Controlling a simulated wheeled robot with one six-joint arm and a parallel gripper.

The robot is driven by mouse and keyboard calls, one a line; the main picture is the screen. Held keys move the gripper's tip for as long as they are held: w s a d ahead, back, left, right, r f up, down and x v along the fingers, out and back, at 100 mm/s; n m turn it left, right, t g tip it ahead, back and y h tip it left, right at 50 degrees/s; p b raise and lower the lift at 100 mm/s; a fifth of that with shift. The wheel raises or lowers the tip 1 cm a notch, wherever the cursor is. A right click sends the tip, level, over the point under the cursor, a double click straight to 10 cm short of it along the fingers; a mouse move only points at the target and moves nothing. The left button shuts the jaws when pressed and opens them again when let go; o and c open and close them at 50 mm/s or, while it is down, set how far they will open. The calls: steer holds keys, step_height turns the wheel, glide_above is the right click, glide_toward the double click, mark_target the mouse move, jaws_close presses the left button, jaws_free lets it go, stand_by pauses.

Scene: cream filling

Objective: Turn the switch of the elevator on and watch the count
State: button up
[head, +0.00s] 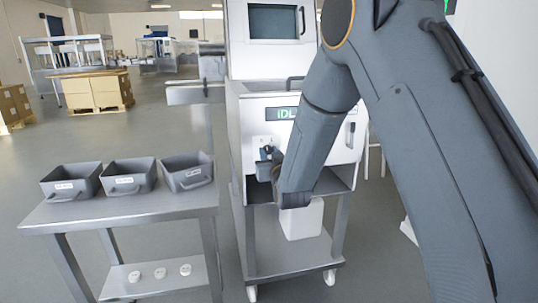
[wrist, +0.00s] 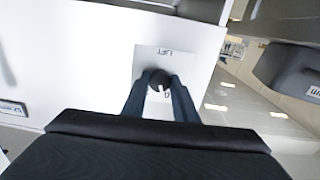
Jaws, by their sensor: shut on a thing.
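The switch is a black round knob (wrist: 159,77) with a white mark, on a light plate labelled LIFT (wrist: 180,55) in the wrist view. My gripper (wrist: 161,86) has its two dark fingers on either side of the knob, shut on it. In the head view, my gripper (head: 267,156) is at the front panel of the white machine (head: 334,131), left of my forearm. A display (head: 285,113) above it shows green letters reading "IDL", the rest hidden by my arm. No count is readable.
A steel table (head: 130,213) at the left bears three grey bins: left (head: 70,187), middle (head: 128,181) and right (head: 188,177). Small white round items (head: 160,273) sit on its lower shelf. A white container (head: 302,222) is below the machine. Pallet boxes (head: 97,91) stand farther back.

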steer(key=m+b, duration=0.1)
steer(key=m, duration=0.4)
steer(key=shift+m+b, duration=0.55)
steer(key=shift+m, duration=1.85)
steer(key=o, duration=1.1)
steer(key=shift+c, duration=0.2)
steer(key=shift+s, duration=0.1)
steer(key=v, duration=0.7)
steer(key=shift+s, duration=0.3)
